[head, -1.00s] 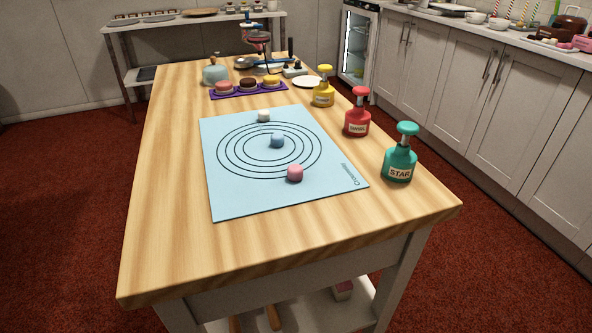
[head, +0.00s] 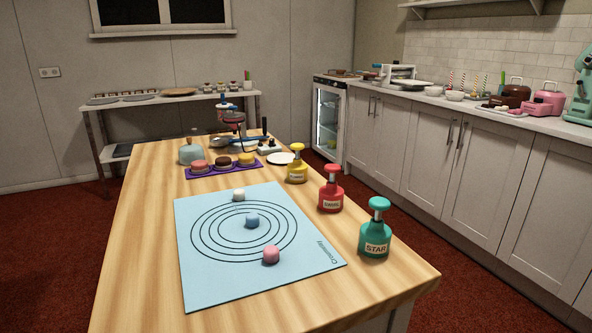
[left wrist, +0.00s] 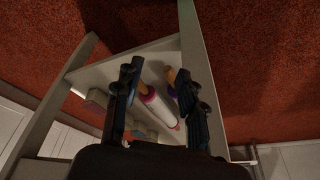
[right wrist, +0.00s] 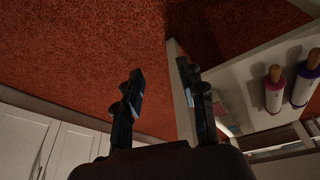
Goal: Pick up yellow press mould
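The yellow press mould (head: 296,166) stands upright on the wooden table along its right side, the farthest of three press moulds. It has a yellow knob on top and a pale label on its front. Neither gripper shows in the head view. In the left wrist view my left gripper (left wrist: 154,75) is open and empty, with the table's lower shelf and rolling pins beyond it. In the right wrist view my right gripper (right wrist: 160,75) is open and empty, over red carpet and the shelf's edge.
A red press mould (head: 331,190) and a green STAR press mould (head: 375,232) stand nearer on the same side. A blue mat (head: 205,281) bears three small dough balls. A purple tray (head: 216,173) of cakes and a white plate (head: 281,158) lie behind. The table's left side is clear.

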